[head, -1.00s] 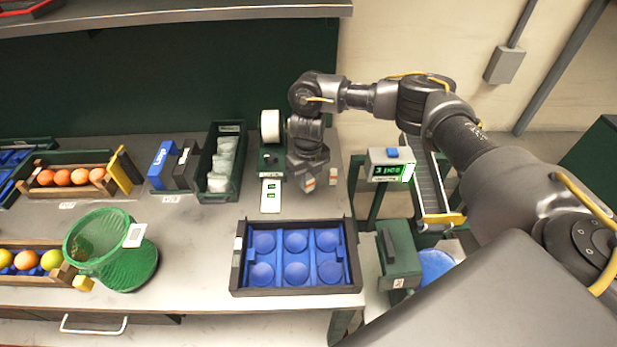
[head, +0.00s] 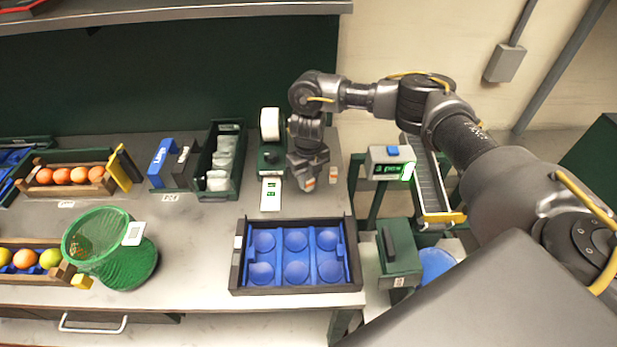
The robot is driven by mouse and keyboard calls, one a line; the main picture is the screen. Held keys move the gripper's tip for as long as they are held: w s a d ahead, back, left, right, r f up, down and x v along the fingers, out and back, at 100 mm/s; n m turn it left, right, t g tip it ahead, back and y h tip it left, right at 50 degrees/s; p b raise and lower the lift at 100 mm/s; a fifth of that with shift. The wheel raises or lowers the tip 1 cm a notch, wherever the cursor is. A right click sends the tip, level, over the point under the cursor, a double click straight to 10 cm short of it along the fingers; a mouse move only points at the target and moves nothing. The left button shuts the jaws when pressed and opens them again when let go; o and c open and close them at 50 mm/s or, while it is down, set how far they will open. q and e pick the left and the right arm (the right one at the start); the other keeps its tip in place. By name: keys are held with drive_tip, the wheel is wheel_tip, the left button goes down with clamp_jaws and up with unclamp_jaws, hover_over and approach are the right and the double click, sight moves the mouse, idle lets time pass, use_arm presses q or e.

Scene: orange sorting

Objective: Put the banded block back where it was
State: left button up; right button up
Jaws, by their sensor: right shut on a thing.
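My right gripper (head: 308,183) is at the back right of the bench, pointing down beside the label printer. It is shut on a small white block with an orange band (head: 308,185), which shows at its fingertips. Most of this banded block is hidden by the fingers, and I cannot tell whether it touches the bench. My left gripper is not in view.
The label printer (head: 271,155) with its paper strip is left of the gripper. A black crate with a blue cupped insert (head: 239,270) lies in front. A green mesh basket (head: 130,262) and orange boxes are left. A small counter display (head: 388,160) stands right. Bench between printer and crate is clear.

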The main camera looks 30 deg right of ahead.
drive_tip(key=shift+f+b, duration=0.4)
drive_tip(key=shift+f, duration=0.15)
drive_tip(key=o, duration=1.5)
drive_tip(key=shift+c, duration=0.2)
drive_tip(key=shift+r, duration=0.1)
drive_tip(key=shift+r+p, duration=3.65)
drive_tip(key=shift+r, duration=0.3)
